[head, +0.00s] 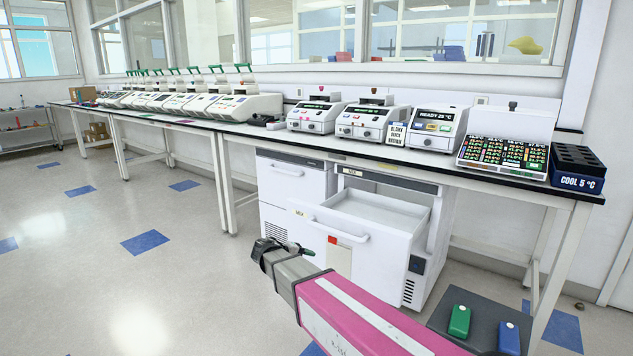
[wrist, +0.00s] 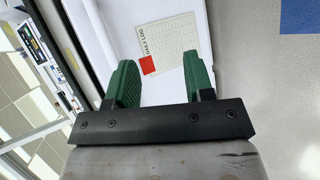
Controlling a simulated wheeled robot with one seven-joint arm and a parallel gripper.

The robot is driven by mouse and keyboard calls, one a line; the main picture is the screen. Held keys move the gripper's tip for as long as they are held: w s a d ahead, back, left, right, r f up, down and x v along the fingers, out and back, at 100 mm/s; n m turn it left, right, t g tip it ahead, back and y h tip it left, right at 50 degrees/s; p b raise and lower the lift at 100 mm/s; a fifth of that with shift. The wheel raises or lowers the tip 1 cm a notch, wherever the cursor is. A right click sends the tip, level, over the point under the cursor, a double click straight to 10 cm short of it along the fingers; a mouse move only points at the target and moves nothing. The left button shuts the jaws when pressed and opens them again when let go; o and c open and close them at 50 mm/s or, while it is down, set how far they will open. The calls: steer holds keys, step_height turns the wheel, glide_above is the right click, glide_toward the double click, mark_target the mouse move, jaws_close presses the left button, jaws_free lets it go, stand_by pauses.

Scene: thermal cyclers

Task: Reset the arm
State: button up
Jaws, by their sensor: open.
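My arm, with its pink forearm, reaches in from the lower right of the head view. My gripper (head: 289,247) is in front of the white under-bench unit, left of its pulled-out drawer (head: 385,207). In the wrist view my gripper (wrist: 164,72) has its two green-padded fingers well apart, with nothing between them. Beyond the fingers are a sheet marked "DAILY LOG" (wrist: 172,42) and a red square (wrist: 148,65) on a white surface. The gripper appears apart from the drawer.
The long bench (head: 225,125) carries thermal cyclers (head: 315,117), a tube rack (head: 503,153) and a blue "COOL 5 °C" block (head: 577,170). A green object (head: 459,321) and a blue object (head: 509,338) rest on a dark surface at lower right. The floor at left is clear.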

steer(key=s+d+f+m+g+y, duration=0.1)
steer(key=s+d+f+m+y, duration=0.1)
steer(key=d, duration=0.5)
steer(key=s+d+f+m+g+y, duration=0.2)
steer(key=s+d+y, duration=0.3)
steer(key=s+d, duration=0.3)
steer(key=s+d+f+m+g+y, duration=0.2)
steer(key=s+d+f+y, duration=0.2)
steer(key=s+d, duration=0.2)
steer(key=shift+d+f+y, duration=0.3)
steer(key=shift+d+f, duration=0.05)
steer(key=shift+d, duration=0.45)
stand_by(1.4)
